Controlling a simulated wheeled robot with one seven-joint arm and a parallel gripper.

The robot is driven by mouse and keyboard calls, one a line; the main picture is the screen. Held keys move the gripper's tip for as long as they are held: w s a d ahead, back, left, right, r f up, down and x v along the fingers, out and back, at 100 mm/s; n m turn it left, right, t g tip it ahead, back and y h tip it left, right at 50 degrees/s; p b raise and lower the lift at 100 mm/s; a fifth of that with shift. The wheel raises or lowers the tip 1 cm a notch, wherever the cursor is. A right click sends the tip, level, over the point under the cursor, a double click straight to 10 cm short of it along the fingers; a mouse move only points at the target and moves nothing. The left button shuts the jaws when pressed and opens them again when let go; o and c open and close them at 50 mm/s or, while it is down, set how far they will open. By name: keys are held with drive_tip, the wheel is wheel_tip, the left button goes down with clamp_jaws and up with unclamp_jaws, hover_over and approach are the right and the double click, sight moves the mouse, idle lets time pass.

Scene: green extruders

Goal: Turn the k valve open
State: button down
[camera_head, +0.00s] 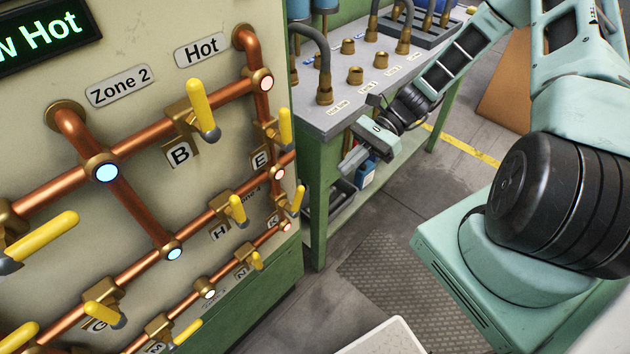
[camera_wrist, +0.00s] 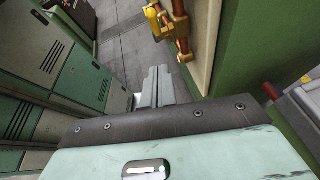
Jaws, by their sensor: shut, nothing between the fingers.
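The K valve has a yellow handle (camera_head: 298,200) at the right edge of the pipe panel in the head view, beside a small K label (camera_head: 272,221). The handle points up and slightly right; its brass body is partly hidden. My gripper (camera_head: 350,164) is to the right of and above this handle, apart from it, in front of the green bench. In the wrist view my gripper's fingers (camera_wrist: 159,84) are together and empty. A yellow handle (camera_wrist: 153,20) on brass and copper piping shows beyond them at the top; I cannot tell which valve it is.
The panel (camera_head: 150,45) carries several other yellow-handled valves, with the E valve handle (camera_head: 285,126) just above K. A green bench (camera_head: 322,170) with brass fittings stands behind my gripper. The floor (camera_head: 330,285) right of the panel is mostly open.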

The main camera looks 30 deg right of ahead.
sight(297, 201)
drive_tip(key=s+a+f+p, duration=0.1)
drive_tip(key=a+p, duration=0.2)
drive_tip(key=a, duration=0.6)
drive_tip(key=shift+s+a, duration=0.2)
drive_tip(key=shift+s+a+r+h+p, duration=0.2)
drive_tip(key=shift+a+r+h+p, duration=0.25)
drive_tip(key=shift+p, duration=0.45)
drive_tip(key=shift+s+a+r+h+p, duration=0.15)
drive_tip(key=shift+a+r+h+p, duration=0.2)
drive_tip(key=shift+a+r+p, duration=0.35)
drive_tip(key=shift+d+f, duration=0.1)
drive_tip(key=shift+f, duration=0.05)
